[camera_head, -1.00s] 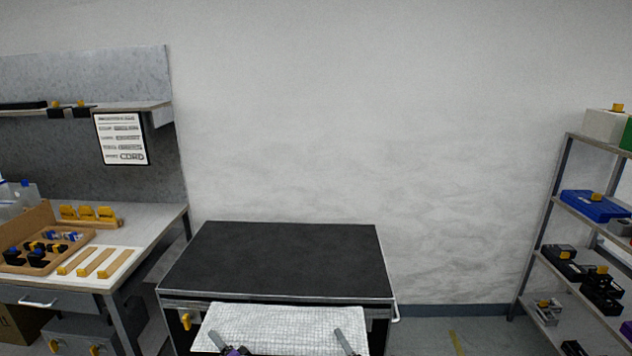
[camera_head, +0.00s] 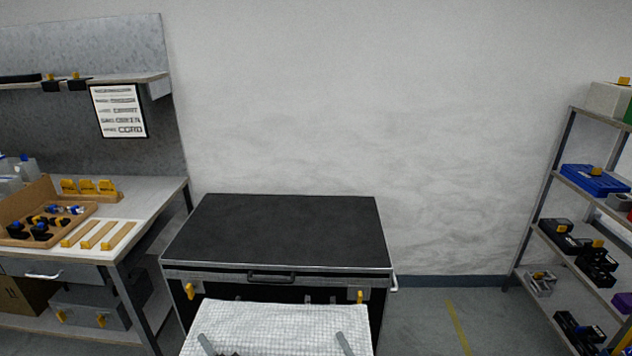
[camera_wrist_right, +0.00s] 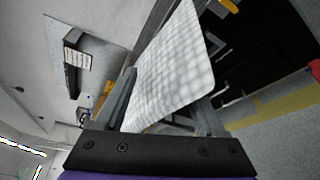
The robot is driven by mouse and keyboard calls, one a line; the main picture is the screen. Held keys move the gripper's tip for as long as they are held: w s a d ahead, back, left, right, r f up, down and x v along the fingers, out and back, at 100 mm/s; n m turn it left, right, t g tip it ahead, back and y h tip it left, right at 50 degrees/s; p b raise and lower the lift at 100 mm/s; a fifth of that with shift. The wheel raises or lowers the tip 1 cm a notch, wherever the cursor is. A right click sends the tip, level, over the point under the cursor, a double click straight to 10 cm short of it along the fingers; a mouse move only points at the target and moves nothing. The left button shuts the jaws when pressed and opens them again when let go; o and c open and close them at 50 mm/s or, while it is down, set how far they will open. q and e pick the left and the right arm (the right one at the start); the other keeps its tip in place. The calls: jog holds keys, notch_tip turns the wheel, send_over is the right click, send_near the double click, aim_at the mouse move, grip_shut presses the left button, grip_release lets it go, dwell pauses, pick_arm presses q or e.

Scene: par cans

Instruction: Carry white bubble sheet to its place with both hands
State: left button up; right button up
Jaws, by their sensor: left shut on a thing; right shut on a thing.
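The white bubble sheet (camera_head: 275,326) is held out flat at the bottom of the head view, in front of the black-topped cabinet (camera_head: 285,232). My left gripper (camera_head: 203,341) is at the left part of the sheet and shut on it. My right gripper (camera_head: 343,340) is at the right part and shut on it. In the right wrist view, the sheet (camera_wrist_right: 172,65) stretches away from between the right gripper's fingers (camera_wrist_right: 165,125). The sheet's near edge is cut off in the head view.
The cabinet top is bare, and yellow latches (camera_head: 190,291) sit on its front. A workbench (camera_head: 150,200) with a wooden tray (camera_head: 75,238) stands at left. A shelf rack (camera_head: 545,215) stands at right. Floor shows between cabinet and rack.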

aim_at(222, 324)
pick_arm(q)
jog(key=shift+w+d, duration=0.1)
jog(key=shift+d, duration=0.05)
pick_arm(e)
jog(key=shift+a, duration=0.1)
